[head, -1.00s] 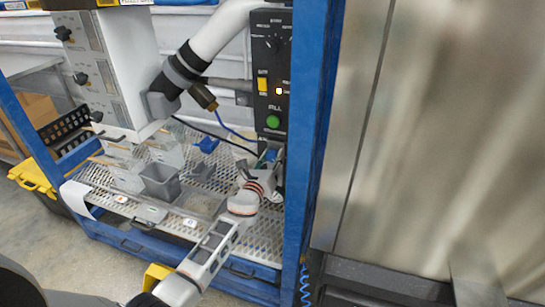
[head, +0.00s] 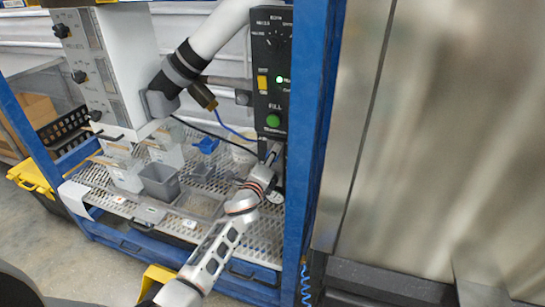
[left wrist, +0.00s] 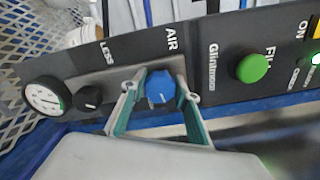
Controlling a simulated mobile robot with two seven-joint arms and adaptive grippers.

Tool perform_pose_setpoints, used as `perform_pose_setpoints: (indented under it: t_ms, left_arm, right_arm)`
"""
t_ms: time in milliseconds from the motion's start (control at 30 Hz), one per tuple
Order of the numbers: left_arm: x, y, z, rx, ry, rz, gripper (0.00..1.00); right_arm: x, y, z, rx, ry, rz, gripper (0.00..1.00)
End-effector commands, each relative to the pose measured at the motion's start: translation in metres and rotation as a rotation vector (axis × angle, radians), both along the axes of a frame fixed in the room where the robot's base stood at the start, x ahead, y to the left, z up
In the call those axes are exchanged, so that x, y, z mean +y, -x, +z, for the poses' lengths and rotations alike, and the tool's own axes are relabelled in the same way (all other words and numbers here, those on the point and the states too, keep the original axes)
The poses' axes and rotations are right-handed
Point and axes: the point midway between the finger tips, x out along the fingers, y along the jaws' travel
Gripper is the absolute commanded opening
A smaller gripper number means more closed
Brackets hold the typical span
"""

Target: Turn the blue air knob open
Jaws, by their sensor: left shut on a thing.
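The blue air knob (left wrist: 160,88) sits on the black control panel below the word AIR in the left wrist view. My left gripper (left wrist: 158,90) is shut on it, with one green-lined finger on each side of the knob. In the head view my left gripper (head: 271,153) reaches the lower end of the black control panel (head: 262,52), and the knob itself is hidden there. My right gripper is not in view.
A green lamp (head: 280,79) is lit. A blue post (head: 315,130) stands close right of my arm.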

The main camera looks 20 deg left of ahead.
Motion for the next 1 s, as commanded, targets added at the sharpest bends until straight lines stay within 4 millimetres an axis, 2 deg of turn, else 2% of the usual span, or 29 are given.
perform_pose_setpoints:
  t_ms: [500, 1000]
  left_arm:
    - [-0.0002, 0.0002, -0.0004, 0.016, 0.442, 0.000, 0.09]
    - [-0.0006, 0.0002, -0.0011, 0.022, 0.613, -0.001, 0.09]
  right_arm:
    - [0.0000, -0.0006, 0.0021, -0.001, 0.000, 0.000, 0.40]
    - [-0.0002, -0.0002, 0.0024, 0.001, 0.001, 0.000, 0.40]
